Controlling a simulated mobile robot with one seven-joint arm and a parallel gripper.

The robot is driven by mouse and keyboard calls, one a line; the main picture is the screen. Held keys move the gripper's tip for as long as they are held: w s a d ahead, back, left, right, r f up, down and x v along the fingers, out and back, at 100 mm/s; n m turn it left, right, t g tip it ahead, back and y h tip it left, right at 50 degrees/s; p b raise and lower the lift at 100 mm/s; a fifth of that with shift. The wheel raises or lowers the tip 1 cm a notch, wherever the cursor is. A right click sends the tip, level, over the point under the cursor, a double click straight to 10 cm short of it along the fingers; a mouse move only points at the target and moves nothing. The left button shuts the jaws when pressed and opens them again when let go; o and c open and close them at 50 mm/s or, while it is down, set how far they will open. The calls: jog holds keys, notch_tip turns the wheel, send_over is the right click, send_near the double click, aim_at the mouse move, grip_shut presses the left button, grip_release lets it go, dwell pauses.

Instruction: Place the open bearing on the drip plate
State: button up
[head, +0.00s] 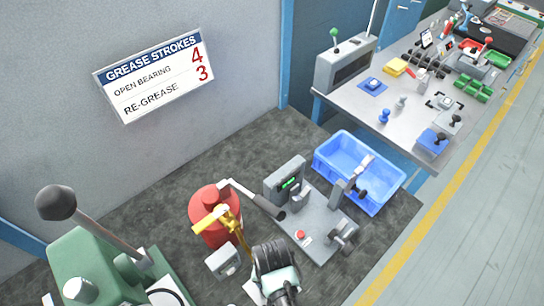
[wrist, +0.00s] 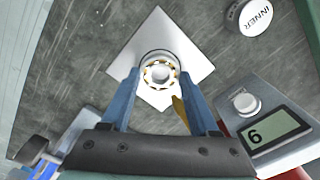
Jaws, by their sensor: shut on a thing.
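In the wrist view, the open bearing (wrist: 159,73), a pale ring with yellowish balls showing, sits between the blue fingertips of my gripper (wrist: 160,80). My gripper is shut on it. The drip plate (wrist: 155,32), a white square turned cornerwise, lies directly beneath the bearing. I cannot tell whether the bearing touches the plate or is held just above it. In the head view, my gripper (head: 280,288) is at the bottom centre and hides the bearing. Only a pale edge of the plate (head: 253,292) shows beside it.
A red grease canister (head: 208,229) with a yellow spout stands left of my gripper. A digit display box (wrist: 268,130) and a round cap marked INNER (wrist: 253,20) are close on the right. A grey test stand (head: 318,222) and blue bin (head: 360,170) stand further right.

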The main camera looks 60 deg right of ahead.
jog(key=shift+f, duration=0.2)
jog(key=o, duration=1.4)
jog(key=shift+c, duration=0.2)
jog(key=shift+r, duration=0.15)
notch_tip(320, 180, up, 12)
